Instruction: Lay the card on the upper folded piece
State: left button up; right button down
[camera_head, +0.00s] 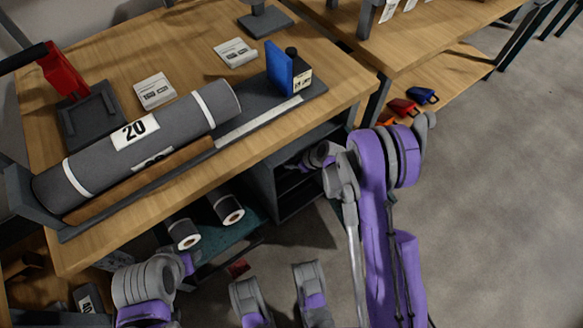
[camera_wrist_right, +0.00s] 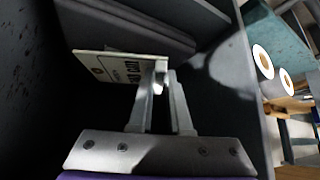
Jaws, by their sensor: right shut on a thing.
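My right gripper (camera_wrist_right: 163,78) is shut on a white card (camera_wrist_right: 108,67) with dark print, which lies to the left of the fingertips in the right wrist view. Dark grey folded pieces (camera_wrist_right: 135,28) lie in layers just beyond the card. I cannot tell whether the card touches them. In the head view my right wrist (camera_head: 318,157) reaches into the dark open cabinet under the table's front edge. The card and fingertips are hidden there. My left arm shows at the bottom left, but its gripper is not in view.
A large grey roll (camera_head: 180,125) labelled 20 lies on the wooden table (camera_head: 185,55). Two cards, a blue block (camera_head: 279,68) and a red-handled tool (camera_head: 64,70) are there too. Small rolls (camera_head: 228,207) lie on a lower shelf. Dark cabinet walls (camera_head: 265,190) surround my right wrist.

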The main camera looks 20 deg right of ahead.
notch_tip(320, 180, down, 4)
jog(key=shift+r+b, duration=0.25)
jog(key=shift+b, duration=0.15)
jog(key=shift+f, duration=0.2)
jog(key=c, duration=0.9)
grip_release()
jog(key=shift+r, duration=0.1)
jog(key=shift+o, duration=0.2)
jog(key=shift+r, duration=0.1)
